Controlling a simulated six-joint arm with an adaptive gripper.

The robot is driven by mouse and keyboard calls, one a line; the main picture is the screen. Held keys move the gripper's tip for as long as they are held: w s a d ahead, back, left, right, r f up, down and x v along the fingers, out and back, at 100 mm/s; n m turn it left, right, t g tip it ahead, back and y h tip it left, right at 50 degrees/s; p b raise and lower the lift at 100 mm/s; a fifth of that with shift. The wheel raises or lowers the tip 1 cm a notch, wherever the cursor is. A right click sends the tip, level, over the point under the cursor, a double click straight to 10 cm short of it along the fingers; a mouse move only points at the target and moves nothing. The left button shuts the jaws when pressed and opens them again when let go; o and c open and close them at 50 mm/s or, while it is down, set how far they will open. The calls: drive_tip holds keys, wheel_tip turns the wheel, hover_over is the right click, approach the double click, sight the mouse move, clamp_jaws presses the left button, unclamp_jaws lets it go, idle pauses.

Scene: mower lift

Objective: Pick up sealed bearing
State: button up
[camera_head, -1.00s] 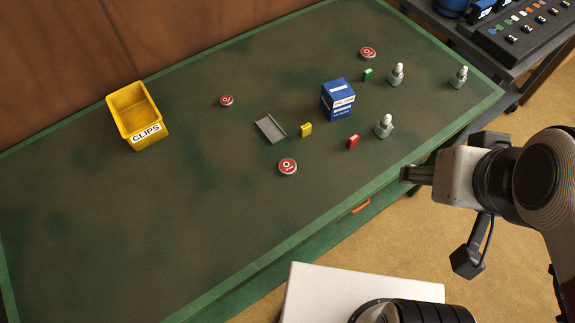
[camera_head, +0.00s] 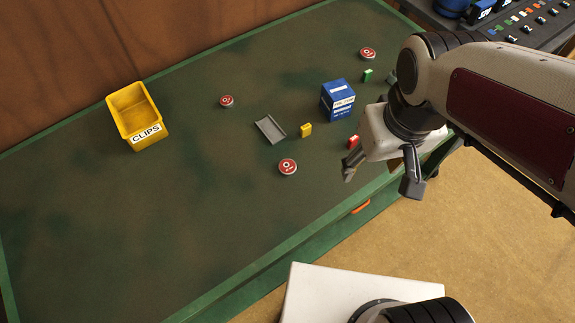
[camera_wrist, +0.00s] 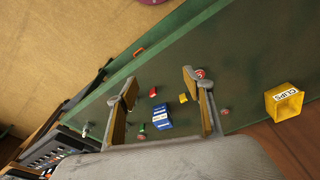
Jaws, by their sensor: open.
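Three round red discs with a metal rim and a pale centre, which look like the sealed bearings, lie on the green bench: a near one (camera_head: 288,167), a middle one (camera_head: 227,101) and a far one (camera_head: 367,53). My gripper (camera_head: 348,170) hangs above the bench's front edge, right of the near disc and apart from it. In the wrist view my gripper (camera_wrist: 160,82) is open with nothing between its fingertips. The near disc (camera_wrist: 200,73) shows beside the right fingertip, and the middle disc (camera_wrist: 225,111) lies beyond it.
A blue box (camera_head: 338,101), a yellow block (camera_head: 306,130), a red block (camera_head: 353,142), a green block (camera_head: 367,75) and a grey tray (camera_head: 265,131) stand around the discs. A yellow CLIPS bin (camera_head: 152,139) is at the back left. The bench's left part is clear.

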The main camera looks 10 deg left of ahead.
sight(287, 166)
drive_tip(key=w+a+f+n, duration=0.3)
drive_tip(key=a+f+n, duration=0.1)
drive_tip(key=a, duration=0.1)
drive_tip(key=w+a+f+n+g, duration=0.1)
drive_tip(key=w+a+f+n, duration=0.2)
drive_tip(key=a+f+n, duration=0.1)
drive_tip(key=w+a+f+n+g, duration=0.1)
drive_tip(key=w+a+f+n, duration=0.2)
drive_tip(key=a+f, duration=0.2)
drive_tip(key=shift+w+a+f+n+h, duration=0.1)
drive_tip(key=shift+a+f+n+h, duration=0.1)
drive_tip(key=shift+a, duration=0.5)
drive_tip(key=shift+a+f+n+h, duration=0.1)
drive_tip(key=shift+a+n+h, duration=0.1)
drive_tip(key=shift+a, duration=0.45)
drive_tip(key=shift+w+a+r+n, duration=0.15)
drive_tip(key=shift+w+a+n, duration=0.1)
drive_tip(key=shift+w+n, duration=0.2)
drive_tip(key=shift+n, duration=0.55)
drive_tip(key=shift+f, duration=1.3)
drive_tip(key=shift+d+f, duration=0.15)
drive_tip(key=shift+f, duration=1.15)
drive_tip(key=shift+d+f, duration=0.15)
drive_tip(key=shift+f, duration=1.15)
